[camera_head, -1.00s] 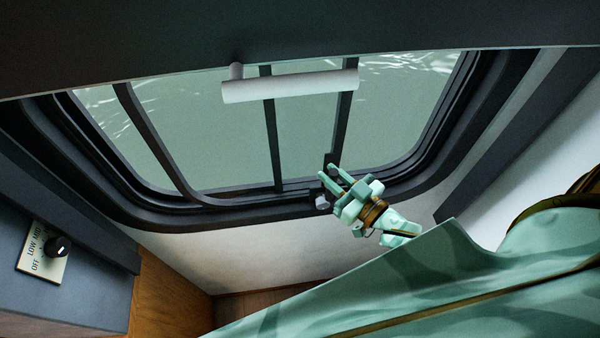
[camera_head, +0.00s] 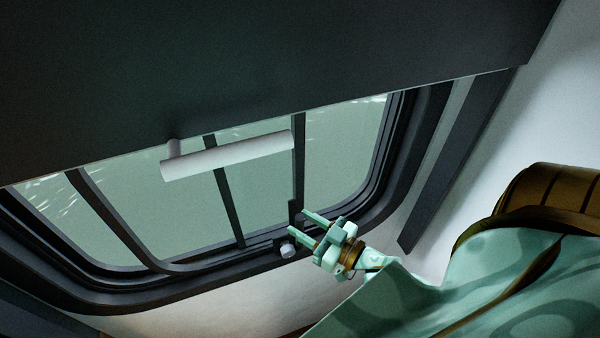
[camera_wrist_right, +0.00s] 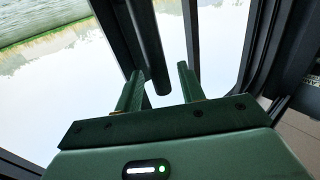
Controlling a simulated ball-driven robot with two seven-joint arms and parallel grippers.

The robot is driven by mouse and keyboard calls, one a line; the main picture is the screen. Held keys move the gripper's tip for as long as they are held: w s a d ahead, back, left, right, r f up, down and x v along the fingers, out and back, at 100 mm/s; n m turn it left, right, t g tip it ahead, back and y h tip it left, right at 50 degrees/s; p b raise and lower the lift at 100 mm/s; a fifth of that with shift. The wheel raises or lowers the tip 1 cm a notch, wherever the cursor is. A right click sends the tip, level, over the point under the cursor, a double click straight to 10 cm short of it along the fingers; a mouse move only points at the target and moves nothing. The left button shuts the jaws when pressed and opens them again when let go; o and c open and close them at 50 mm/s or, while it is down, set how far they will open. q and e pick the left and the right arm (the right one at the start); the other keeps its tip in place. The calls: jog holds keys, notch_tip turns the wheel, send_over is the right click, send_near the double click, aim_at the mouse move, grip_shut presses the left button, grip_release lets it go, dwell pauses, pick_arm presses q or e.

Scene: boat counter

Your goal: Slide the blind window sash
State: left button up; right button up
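The window has a dark frame (camera_head: 180,290) with dark upright sash bars (camera_head: 228,205) over pale glass. One sash bar (camera_head: 299,160) on the right ends low, near my gripper. A white cylindrical bar (camera_head: 230,155) hangs in front of the upper glass. My right gripper (camera_head: 297,222) is at the lower right of the window, beside the foot of that bar. In the right wrist view its two green fingers (camera_wrist_right: 158,85) are apart, with a dark rounded upright bar (camera_wrist_right: 146,45) showing between them. Contact cannot be told. My left gripper is not in view.
A large dark panel (camera_head: 250,70) covers the top of the head view. A small grey knob (camera_head: 288,250) sits on the lower frame just below my gripper. A white wall (camera_head: 540,110) stands to the right.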

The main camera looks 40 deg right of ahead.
jog(key=p+v, duration=0.1)
jog(key=v, duration=0.9)
jog(key=shift+s, duration=0.2)
jog(key=shift+d, duration=0.1)
